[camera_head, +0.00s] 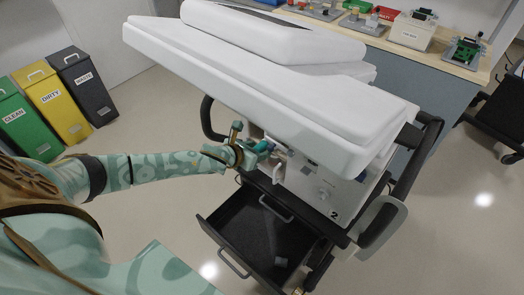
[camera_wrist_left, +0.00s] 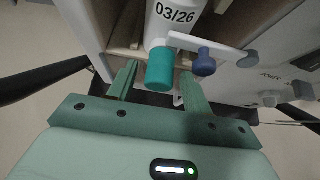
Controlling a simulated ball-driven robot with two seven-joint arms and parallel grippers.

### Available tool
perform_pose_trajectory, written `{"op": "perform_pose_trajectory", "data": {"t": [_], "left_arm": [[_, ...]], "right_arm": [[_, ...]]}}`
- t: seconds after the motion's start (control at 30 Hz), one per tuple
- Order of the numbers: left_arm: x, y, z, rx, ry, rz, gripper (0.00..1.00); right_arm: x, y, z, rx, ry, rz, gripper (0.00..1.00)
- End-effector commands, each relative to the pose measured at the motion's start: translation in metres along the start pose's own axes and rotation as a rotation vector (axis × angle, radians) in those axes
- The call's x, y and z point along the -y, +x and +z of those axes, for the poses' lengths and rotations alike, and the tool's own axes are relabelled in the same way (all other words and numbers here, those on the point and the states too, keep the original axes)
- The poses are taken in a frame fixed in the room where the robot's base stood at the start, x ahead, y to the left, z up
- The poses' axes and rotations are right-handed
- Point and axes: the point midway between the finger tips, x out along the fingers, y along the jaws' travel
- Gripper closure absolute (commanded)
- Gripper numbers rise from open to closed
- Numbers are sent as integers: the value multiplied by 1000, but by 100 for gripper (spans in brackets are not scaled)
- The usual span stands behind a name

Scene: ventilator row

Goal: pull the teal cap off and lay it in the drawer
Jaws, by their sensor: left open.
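The teal cap (camera_wrist_left: 160,72) sits on the lower end of a white cylinder (camera_wrist_left: 172,22) marked 03/26 in the left wrist view. My left gripper (camera_wrist_left: 159,84) is open, with one finger on each side of the cap. A gap shows between the cap and each finger. In the head view my left gripper (camera_head: 264,147) is at the front of the white machine (camera_head: 318,180), and I cannot clearly separate the cap from it there. The dark drawer (camera_head: 232,262) below is pulled open. My right gripper is not in view.
A small grey block (camera_head: 281,262) lies in the drawer. A blue knob (camera_wrist_left: 204,62) on a white bar is right of the cap. A white padded top (camera_head: 270,85) overhangs the machine. Green, yellow and dark bins (camera_head: 60,105) stand left; a counter (camera_head: 440,62) is behind.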

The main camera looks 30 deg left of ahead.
Motion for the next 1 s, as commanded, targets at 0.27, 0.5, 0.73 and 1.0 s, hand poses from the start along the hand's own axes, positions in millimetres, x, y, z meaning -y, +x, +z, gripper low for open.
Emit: {"op": "perform_pose_trajectory", "data": {"t": [0.27, 0.5, 0.73, 1.0], "left_arm": [[0, 2, 1, 1, -1, 0, 50], [-1, 1, 2, 1, 1, 2, 50], [-1, 2, 1, 0, -1, 1, 50], [-1, 2, 1, 0, -1, 1, 100]], "right_arm": [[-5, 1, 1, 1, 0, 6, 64], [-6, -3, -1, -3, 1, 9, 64], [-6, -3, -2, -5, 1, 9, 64], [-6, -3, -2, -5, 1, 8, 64]]}}
